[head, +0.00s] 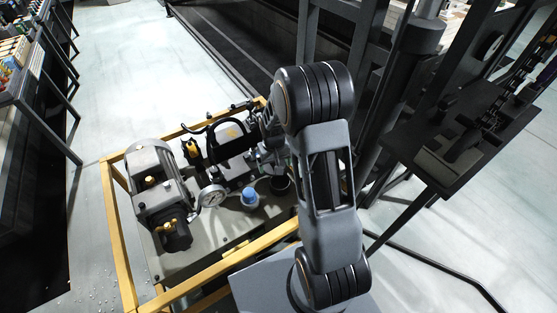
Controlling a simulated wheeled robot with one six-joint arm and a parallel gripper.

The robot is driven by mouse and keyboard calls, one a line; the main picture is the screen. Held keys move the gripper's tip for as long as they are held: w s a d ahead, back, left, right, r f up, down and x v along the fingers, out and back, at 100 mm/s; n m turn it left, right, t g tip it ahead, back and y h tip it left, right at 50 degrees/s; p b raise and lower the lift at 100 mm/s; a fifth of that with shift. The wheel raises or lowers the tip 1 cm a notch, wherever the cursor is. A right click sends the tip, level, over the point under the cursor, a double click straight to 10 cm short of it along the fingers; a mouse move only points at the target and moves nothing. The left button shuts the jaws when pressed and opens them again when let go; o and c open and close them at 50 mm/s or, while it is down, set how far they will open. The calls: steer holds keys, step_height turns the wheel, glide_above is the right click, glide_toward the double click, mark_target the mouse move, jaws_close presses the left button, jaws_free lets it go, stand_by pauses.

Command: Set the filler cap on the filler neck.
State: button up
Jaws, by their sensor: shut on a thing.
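My arm rises in front of the hydraulic unit and its far links bend down behind the elbow. My gripper's fingers are hidden behind the arm, so whatever they hold cannot be seen. A dark, round, upright fitting (280,186) on the tank top, just left of my arm, may be the filler neck; my arm partly covers its surroundings. I cannot make out a filler cap for certain. A small blue-topped fitting (249,195) with a pale base stands left of the dark one.
A yellow frame (116,235) surrounds the unit. On the tank stand a grey motor (152,170), a pressure gauge (212,196) and a valve block (231,137) with a black hose. A dark stand (465,140) is at right. Pale floor (130,75) lies open behind the unit.

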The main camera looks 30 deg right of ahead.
mark_target(281, 163)
steer(key=shift+d+f+n, duration=0.3)
steer(key=shift+d+f, duration=0.65)
steer(key=shift+d, duration=0.15)
steer(key=shift+d+f+n, duration=0.15)
steer(key=shift+d+n, duration=0.1)
steer(key=shift+n, duration=0.15)
steer(key=shift+w+d+n, duration=0.1)
steer(key=shift+w+n, duration=0.1)
steer(key=shift+n, duration=0.4)
steer(key=shift+f, duration=0.15)
steer(key=shift+f+b, duration=2.65)
steer(key=shift+f, duration=0.75)
steer(key=shift+f, duration=0.1)
steer(key=shift+f+b, duration=0.3)
steer(key=shift+f, duration=0.15)
steer(key=shift+f+b, duration=0.4)
steer(key=shift+f, duration=0.25)
steer(key=o, duration=0.6)
